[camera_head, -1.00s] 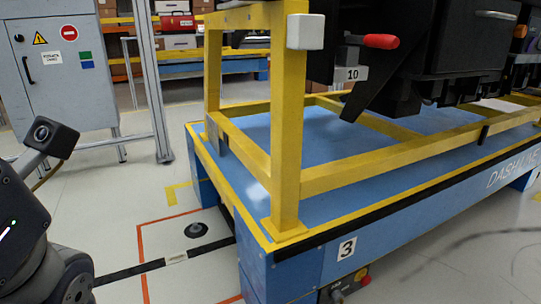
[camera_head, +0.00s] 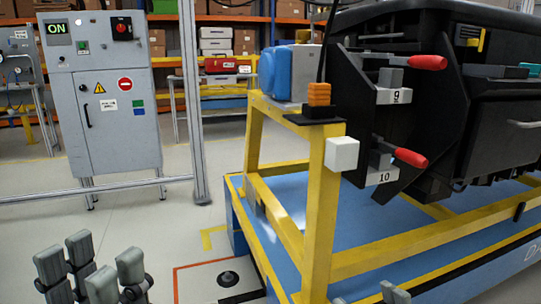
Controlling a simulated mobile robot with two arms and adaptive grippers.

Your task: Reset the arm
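My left gripper (camera_head: 91,268) is at the lower left of the head view. Its grey fingers point up and stand apart with nothing between them, so it is open and empty. It is in front of the floor and the grey control cabinet, clear of the yellow frame. A small grey tip (camera_head: 395,292) at the bottom edge right of centre looks like part of my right gripper. The rest of it is out of the picture, and its opening cannot be told.
A yellow frame (camera_head: 318,215) on a blue base carries the black dashboard module (camera_head: 505,130). Clamps with red handles (camera_head: 426,62) (camera_head: 410,157) stick out beside labels 9 and 10. A grey cabinet (camera_head: 112,130) with an "ON" display stands behind. Floor between is free.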

